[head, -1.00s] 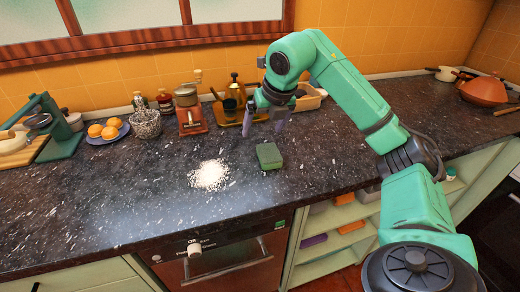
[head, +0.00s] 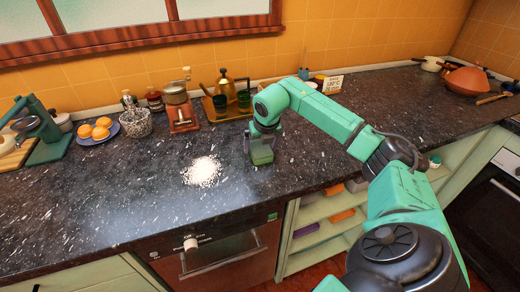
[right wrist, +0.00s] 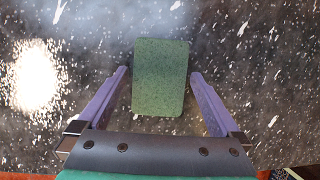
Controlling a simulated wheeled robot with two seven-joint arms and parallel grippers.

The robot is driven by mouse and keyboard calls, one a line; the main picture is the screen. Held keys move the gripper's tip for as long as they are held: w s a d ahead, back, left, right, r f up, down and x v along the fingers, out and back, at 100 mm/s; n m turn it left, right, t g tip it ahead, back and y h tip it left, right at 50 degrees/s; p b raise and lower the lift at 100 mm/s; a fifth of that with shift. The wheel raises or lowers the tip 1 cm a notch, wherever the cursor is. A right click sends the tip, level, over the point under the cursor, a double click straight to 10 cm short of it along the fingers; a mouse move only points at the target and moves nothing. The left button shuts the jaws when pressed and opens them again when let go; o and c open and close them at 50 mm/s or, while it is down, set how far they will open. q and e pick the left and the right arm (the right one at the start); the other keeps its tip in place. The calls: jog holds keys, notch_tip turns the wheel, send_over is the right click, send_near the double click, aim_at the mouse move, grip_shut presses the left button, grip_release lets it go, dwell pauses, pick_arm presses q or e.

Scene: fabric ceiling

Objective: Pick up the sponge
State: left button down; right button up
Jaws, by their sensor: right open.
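The green sponge (right wrist: 160,78) lies on the dark speckled counter. In the right wrist view it sits between the two purple fingers of my right gripper (right wrist: 160,80), with a gap on each side. In the head view the sponge (head: 261,155) shows just under my right gripper (head: 260,160), partly hidden by it. My right gripper is open, pointing down around the sponge. My left gripper is not in view.
Behind stand a red grinder (head: 180,112), a tray with dark cups (head: 228,107) and a plate of orange round items (head: 97,131). The counter's front edge is near. The counter around the sponge is clear.

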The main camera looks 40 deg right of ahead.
aim_at(260, 149)
jog(key=shift+f, duration=0.25)
dwell(0.3)
jog(key=c, duration=1.2)
jog(key=shift+o, duration=0.2)
notch_tip(260, 149, up, 21)
jog(key=shift+f+p, duration=0.2)
jog(key=shift+p, duration=0.1)
